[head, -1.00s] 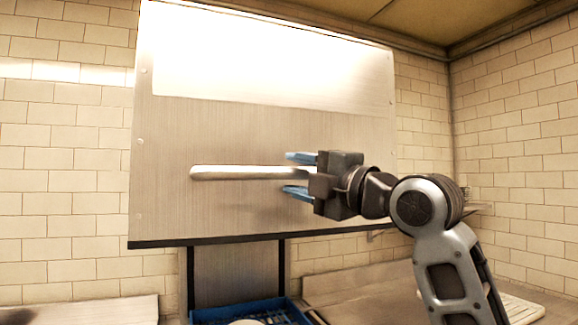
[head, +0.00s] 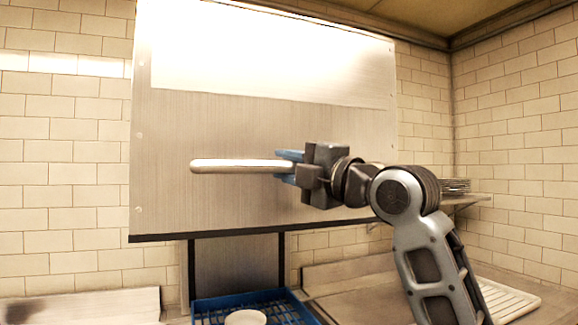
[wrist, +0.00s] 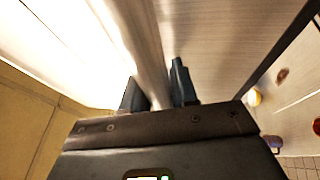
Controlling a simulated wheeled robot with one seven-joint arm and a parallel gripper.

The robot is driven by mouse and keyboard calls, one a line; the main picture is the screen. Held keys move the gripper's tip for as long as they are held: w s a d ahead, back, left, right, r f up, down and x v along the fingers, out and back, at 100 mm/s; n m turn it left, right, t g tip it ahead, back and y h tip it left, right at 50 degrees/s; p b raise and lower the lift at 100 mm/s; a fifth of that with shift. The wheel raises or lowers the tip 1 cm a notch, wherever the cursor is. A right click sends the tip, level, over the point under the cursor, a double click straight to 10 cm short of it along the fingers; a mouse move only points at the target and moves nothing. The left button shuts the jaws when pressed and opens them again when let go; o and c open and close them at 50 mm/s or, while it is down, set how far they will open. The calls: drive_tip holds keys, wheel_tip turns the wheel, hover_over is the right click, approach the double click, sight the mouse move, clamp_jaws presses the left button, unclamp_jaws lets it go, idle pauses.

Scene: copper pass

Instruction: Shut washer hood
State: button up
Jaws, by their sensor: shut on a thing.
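The washer hood (head: 230,140) is a large brushed-metal box, raised above the washer bed, with an open gap under its dark lower edge. Its horizontal bar handle (head: 225,166) runs across the front face. My gripper (head: 285,168) is shut on the right part of the handle, its blue fingers above and below the bar. In the wrist view the handle (wrist: 148,50) passes between the two blue fingers (wrist: 160,92). The handle's right end is hidden by my gripper.
Under the hood a blue dish rack (head: 275,309) holds a white plate (head: 246,317). Metal counters lie left (head: 85,310) and right (head: 350,282). A stack of plates (head: 455,186) sits on a wall shelf at right. A white ribbed tray (head: 510,300) lies at lower right.

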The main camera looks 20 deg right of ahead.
drive_tip(key=shift+f, duration=0.1)
clamp_jaws()
wheel_tip(320, 180, down, 40)
drive_tip(key=b, duration=3.4)
drive_tip(key=shift+r, duration=0.25)
drive_tip(key=shift+f, duration=0.1)
drive_tip(key=o, duration=0.6)
unclamp_jaws()
drive_tip(key=shift+o, duration=1.2)
drive_tip(key=v, duration=0.7)
drive_tip(key=shift+s+d, duration=0.15)
drive_tip(key=shift+s, duration=0.25)
